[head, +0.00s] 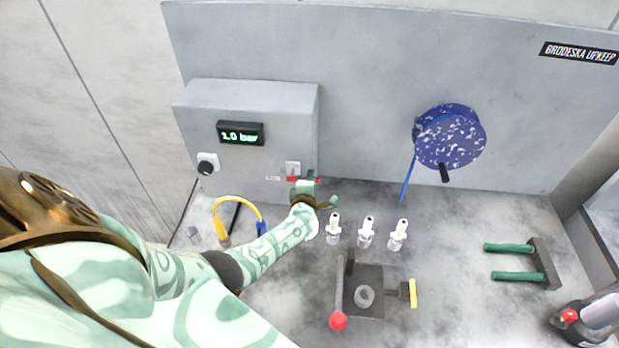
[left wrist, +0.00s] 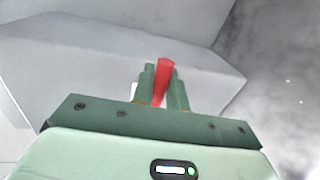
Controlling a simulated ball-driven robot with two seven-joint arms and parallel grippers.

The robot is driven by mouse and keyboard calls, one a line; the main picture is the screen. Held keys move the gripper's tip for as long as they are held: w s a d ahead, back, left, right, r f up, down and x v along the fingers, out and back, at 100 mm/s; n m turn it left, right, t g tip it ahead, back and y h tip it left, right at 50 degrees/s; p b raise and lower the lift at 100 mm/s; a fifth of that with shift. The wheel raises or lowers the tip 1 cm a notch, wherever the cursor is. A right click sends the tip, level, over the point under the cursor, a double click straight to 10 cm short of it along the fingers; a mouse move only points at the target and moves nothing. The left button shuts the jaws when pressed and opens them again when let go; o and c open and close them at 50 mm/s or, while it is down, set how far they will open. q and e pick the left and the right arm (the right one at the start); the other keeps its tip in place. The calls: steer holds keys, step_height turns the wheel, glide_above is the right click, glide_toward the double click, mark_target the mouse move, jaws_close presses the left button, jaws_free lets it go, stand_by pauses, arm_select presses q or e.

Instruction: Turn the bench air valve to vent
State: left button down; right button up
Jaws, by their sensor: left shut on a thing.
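The bench air valve shows as a red handle (head: 295,179) low on the front of a grey box (head: 255,100). A small white plate (head: 293,167) sits just above the handle. My left gripper (head: 309,182) is at the handle, shut on it. In the left wrist view the red handle (left wrist: 163,80) stands between the two green fingers (left wrist: 160,88). The fingers hide part of the handle, so its exact angle is hard to tell. A display (head: 240,133) on the box reads 1.0 bar. My right gripper is not in view.
Several white fittings (head: 367,232) stand right of my left gripper. A clamp with a red-knobbed lever (head: 338,321) is nearer. A yellow hose (head: 238,201) lies left of my forearm. A blue hose reel (head: 450,136) hangs on the back panel.

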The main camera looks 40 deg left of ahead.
arm_select(q)
steer(key=shift+f+m, duration=0.25)
steer(key=shift+m, duration=0.15)
steer(key=c, duration=1.5)
jaws_free()
steer(key=shift+o, duration=0.2)
steer(key=shift+s+d+r, duration=0.1)
steer(key=shift+s+d, duration=0.1)
steer(key=shift+s, duration=0.1)
steer(key=p+v, duration=0.3)
steer(key=v, duration=1.2)
steer(key=shift+s+d+p, duration=0.2)
steer(key=shift+d+p, duration=0.05)
steer(key=shift+p, duration=0.15)
steer(key=shift+r, duration=0.1)
